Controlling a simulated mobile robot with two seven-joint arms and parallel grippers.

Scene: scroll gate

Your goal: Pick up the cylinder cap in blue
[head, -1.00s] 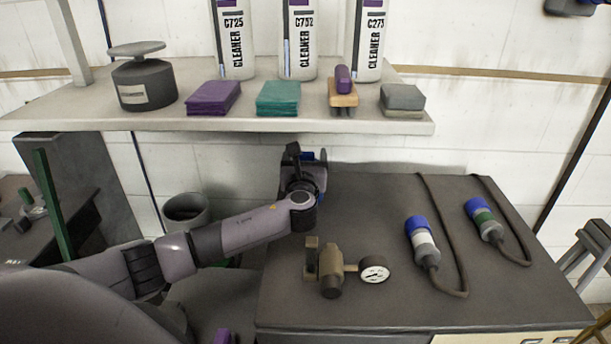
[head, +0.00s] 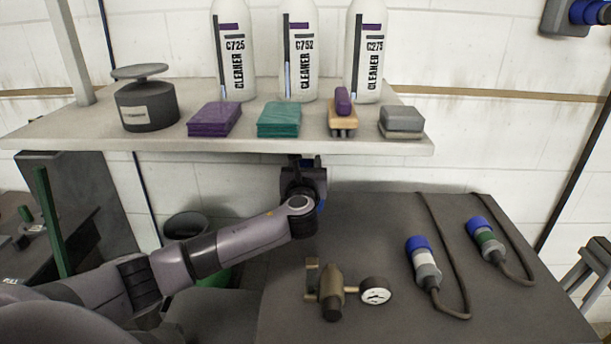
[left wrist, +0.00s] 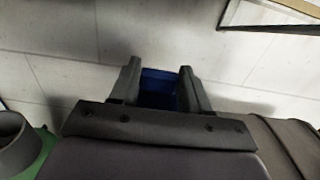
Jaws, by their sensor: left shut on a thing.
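My left gripper (head: 303,165) is just under the front edge of the shelf, at the back left of the dark bench. In the left wrist view its two fingers (left wrist: 158,76) are closed on a blue cap (left wrist: 158,90), which sits between them. In the head view the cap is mostly hidden by the gripper, with only a thin blue edge showing. My right gripper is not in view.
The shelf (head: 60,132) above holds cleaner bottles, cloths and a scale. On the dark bench (head: 380,210) are a brass valve with a gauge (head: 376,291) and two blue-ended cable plugs (head: 424,262) (head: 486,240). A bin (head: 187,225) stands left of the bench.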

